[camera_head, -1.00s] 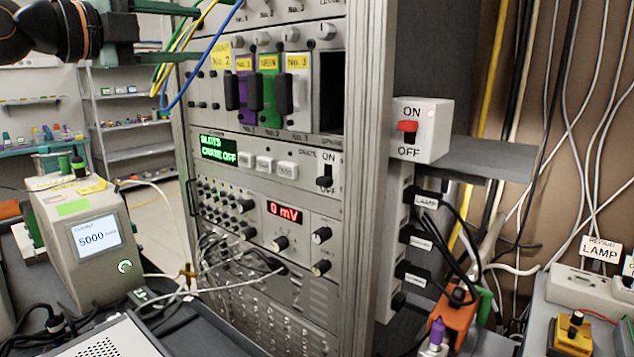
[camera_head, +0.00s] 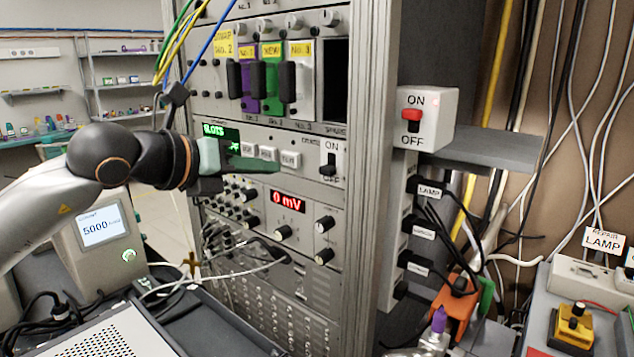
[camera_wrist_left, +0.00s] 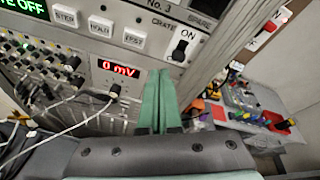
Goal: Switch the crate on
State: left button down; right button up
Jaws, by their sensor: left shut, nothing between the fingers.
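The crate switch (camera_head: 328,164) is a black toggle on a light rack panel, marked ON above and OFF below. Its lever sits low, by OFF. In the left wrist view the switch (camera_wrist_left: 180,48) is just right of and beyond my fingertips, under the word ON. The green display (camera_head: 221,133) is partly covered by my gripper; in the left wrist view its visible end (camera_wrist_left: 30,6) reads "TE OFF". My left gripper (camera_head: 277,166) is shut and empty, its green fingers pointing right toward the switch, apart from it in the picture. My right gripper is out of view.
White buttons (camera_head: 267,153) sit left of the switch. Modules with black handles (camera_head: 288,82) are above, a red 0 mV readout (camera_head: 287,201) and knobs below. A white box with a red ON/OFF switch (camera_head: 411,119) is on the rack's right side. Cables (camera_head: 181,45) hang upper left.

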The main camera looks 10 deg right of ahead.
aim_at(324, 167)
pick_arm(q)
jog(key=s+d+f+m, duration=0.2)
jog(key=s+f+m, duration=0.1)
jog(key=f+m, duration=0.1)
jog(key=shift+f+m, duration=0.4)
jog(key=shift+f, duration=0.1)
jog(key=x, duration=1)
jog(key=shift+w+f, duration=0.1)
jog(key=shift+w, duration=0.05)
notch_tip(324, 167, up, 3)
jog(key=shift+a+f, duration=0.1)
jog(key=shift+r, duration=0.65)
jog(key=shift+r, duration=1.45)
